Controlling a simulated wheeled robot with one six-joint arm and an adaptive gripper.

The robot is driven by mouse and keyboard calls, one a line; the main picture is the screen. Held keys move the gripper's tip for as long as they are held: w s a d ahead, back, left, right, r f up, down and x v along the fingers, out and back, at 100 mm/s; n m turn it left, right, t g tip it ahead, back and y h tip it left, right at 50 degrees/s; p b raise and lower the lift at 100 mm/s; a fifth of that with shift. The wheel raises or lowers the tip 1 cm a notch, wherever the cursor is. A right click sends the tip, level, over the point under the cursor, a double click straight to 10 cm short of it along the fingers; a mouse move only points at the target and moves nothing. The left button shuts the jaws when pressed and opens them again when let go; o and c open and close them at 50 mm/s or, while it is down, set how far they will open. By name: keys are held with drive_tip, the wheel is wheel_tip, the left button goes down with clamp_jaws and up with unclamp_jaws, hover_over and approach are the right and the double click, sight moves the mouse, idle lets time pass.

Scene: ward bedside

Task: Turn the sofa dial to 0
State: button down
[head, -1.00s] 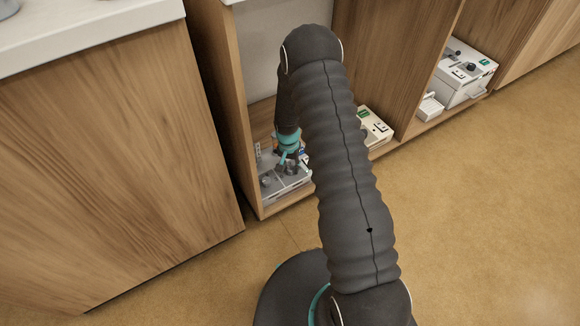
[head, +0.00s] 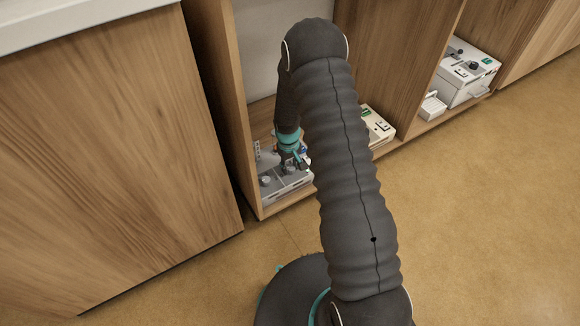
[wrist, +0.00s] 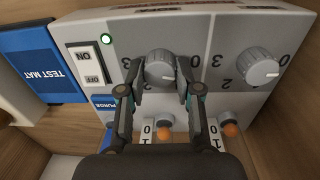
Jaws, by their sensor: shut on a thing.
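The other dial (wrist: 258,67) stands free to the right. In the head view, my gripper (head: 290,160) is over the grey box (head: 290,186), partly hidden by my arm.
An ON/OFF switch (wrist: 91,64) with a lit green lamp (wrist: 106,39) is left of the held dial. Orange-tipped levers (wrist: 230,130) sit below the dials. A blue test mat (wrist: 42,65) lies at left. The box stands in a wooden cubby (head: 238,110) with close side walls.

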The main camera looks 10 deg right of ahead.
sight(289, 168)
drive_tip(key=shift+n, duration=1.1)
drive_tip(key=c, duration=0.8)
unclamp_jaws()
drive_tip(key=r, duration=1.2)
drive_tip(key=shift+s+a, duration=0.2)
drive_tip(key=shift+a, duration=0.1)
